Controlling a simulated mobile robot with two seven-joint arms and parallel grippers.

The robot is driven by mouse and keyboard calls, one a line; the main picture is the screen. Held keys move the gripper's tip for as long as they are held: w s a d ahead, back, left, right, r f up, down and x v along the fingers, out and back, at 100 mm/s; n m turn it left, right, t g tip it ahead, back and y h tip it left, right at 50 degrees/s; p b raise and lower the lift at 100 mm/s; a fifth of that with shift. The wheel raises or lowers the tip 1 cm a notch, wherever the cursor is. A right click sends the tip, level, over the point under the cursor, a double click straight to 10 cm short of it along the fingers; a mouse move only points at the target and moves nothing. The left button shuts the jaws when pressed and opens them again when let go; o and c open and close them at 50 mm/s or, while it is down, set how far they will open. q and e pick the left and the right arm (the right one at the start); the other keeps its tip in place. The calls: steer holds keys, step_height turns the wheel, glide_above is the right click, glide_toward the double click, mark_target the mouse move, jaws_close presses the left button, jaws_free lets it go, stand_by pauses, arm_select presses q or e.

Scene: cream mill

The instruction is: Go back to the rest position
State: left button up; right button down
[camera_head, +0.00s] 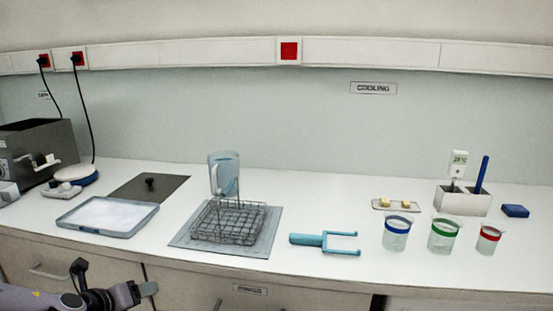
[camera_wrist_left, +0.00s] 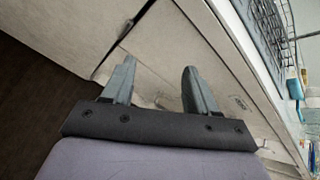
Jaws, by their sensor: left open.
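My left gripper (camera_head: 143,289) is at the lower left of the head view, below the counter's front edge and before the cabinet fronts. In the left wrist view its two fingers (camera_wrist_left: 156,85) stand apart with nothing between them. It touches none of the things on the counter. My right gripper shows in neither view.
The white counter (camera_head: 330,215) carries a tray of white material (camera_head: 108,214), a wire basket (camera_head: 228,221) with a jug (camera_head: 224,175) behind, a blue fork-like tool (camera_head: 310,240), and banded beakers (camera_head: 396,235). Cabinet fronts (camera_head: 215,290) with handles lie below its edge.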

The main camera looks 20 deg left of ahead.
arm_select(q)
steer(key=s+d+f+n+h, duration=0.1)
steer(key=s+d+f+n, duration=0.2)
steer(key=d+f+n, duration=0.2)
steer(key=s+d+f+n+h+p, duration=0.1)
steer(key=s+d+f+n+h, duration=0.1)
steer(key=d+n, duration=0.9)
steer(key=s+d+f+n+h, duration=0.1)
steer(key=s+d+f+n, duration=0.4)
steer(key=d, duration=0.8)
steer(key=shift+f+n+h+p, duration=0.3)
steer(key=shift+f+n, duration=1.05)
steer(key=shift+n, duration=0.35)
steer(key=c, duration=0.3)
steer(key=shift+s+a, duration=0.1)
